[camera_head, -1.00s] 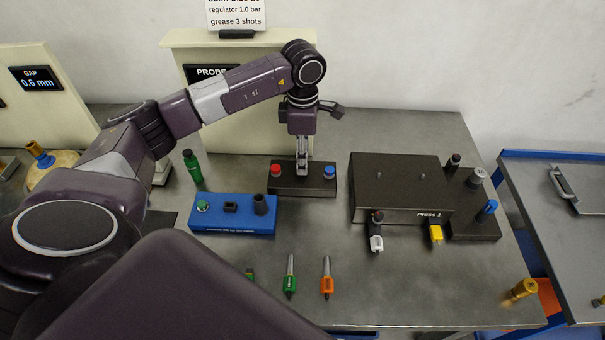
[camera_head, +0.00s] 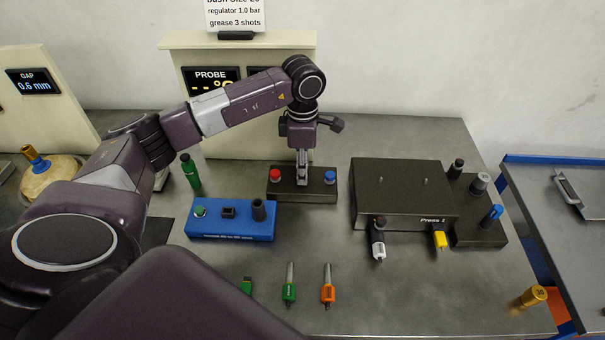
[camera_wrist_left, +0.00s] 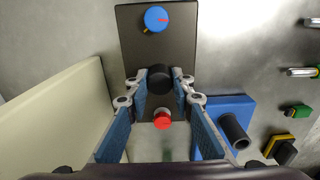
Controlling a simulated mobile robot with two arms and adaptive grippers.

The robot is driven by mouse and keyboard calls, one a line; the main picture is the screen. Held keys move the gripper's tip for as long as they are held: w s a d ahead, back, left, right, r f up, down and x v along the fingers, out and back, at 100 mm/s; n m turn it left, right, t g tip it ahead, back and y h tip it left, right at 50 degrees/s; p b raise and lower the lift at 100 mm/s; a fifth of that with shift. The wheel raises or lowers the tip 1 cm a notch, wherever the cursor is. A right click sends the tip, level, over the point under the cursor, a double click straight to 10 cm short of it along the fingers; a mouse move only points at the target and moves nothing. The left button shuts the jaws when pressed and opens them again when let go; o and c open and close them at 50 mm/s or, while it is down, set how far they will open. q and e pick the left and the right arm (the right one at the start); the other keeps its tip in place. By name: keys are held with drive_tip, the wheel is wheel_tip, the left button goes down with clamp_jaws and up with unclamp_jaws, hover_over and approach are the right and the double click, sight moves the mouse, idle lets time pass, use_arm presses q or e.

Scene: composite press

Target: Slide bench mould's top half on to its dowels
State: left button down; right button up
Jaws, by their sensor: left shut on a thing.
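My left gripper (camera_head: 302,182) points down at a dark box (camera_head: 318,191) with a red button (camera_head: 276,175) and a blue dial (camera_head: 330,177). In the left wrist view its fingers (camera_wrist_left: 160,82) are shut on a black knob (camera_wrist_left: 158,75) between the red button (camera_wrist_left: 162,119) and the blue dial (camera_wrist_left: 156,18). To the right, a dark block marked Press 1 (camera_head: 400,205) has two small upright pins (camera_head: 379,181) on top. I cannot tell which piece is the mould's top half. My right gripper is not in view.
A blue box (camera_head: 232,222) and a green bottle (camera_head: 190,171) stand left of the dark box. Green (camera_head: 289,285) and orange (camera_head: 328,287) tools are nearer me. A brass cylinder (camera_head: 531,297) is at the front right. The bench between the dark box and front tools is largely clear.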

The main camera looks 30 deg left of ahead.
use_arm(q)
drive_tip(key=shift+r, duration=0.15)
drive_tip(key=shift+r+p, duration=1.5)
drive_tip(key=shift+r, duration=0.95)
drive_tip(key=c, duration=2.4)
unclamp_jaws()
clamp_jaws()
